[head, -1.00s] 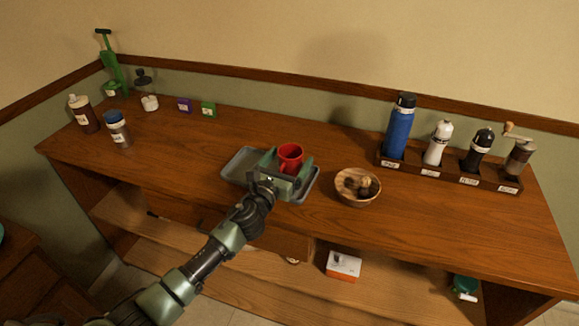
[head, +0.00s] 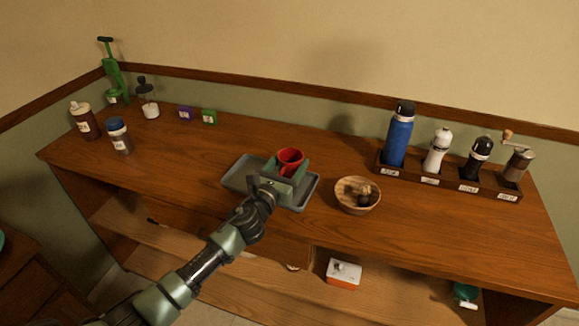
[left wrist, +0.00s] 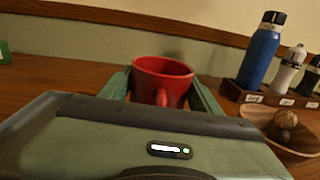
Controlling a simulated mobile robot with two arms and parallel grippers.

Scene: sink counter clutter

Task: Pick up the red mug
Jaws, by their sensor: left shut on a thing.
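The red mug (head: 290,157) is upright over the grey tray (head: 236,178) in the middle of the counter. In the left wrist view the mug (left wrist: 165,75) stands between the two green fingers, its handle facing the camera. My left gripper (head: 289,168) is shut on the mug, with a finger on each side. The gripper body hides the mug's lower part, so I cannot tell whether its base touches the tray. My right gripper is not in view.
A wooden bowl with round items (head: 357,205) stands just right of the tray. A dark rack (head: 450,183) with a blue bottle (head: 398,138) and grinders is at the back right. Bottles (head: 118,137) stand at the left. The counter between is clear.

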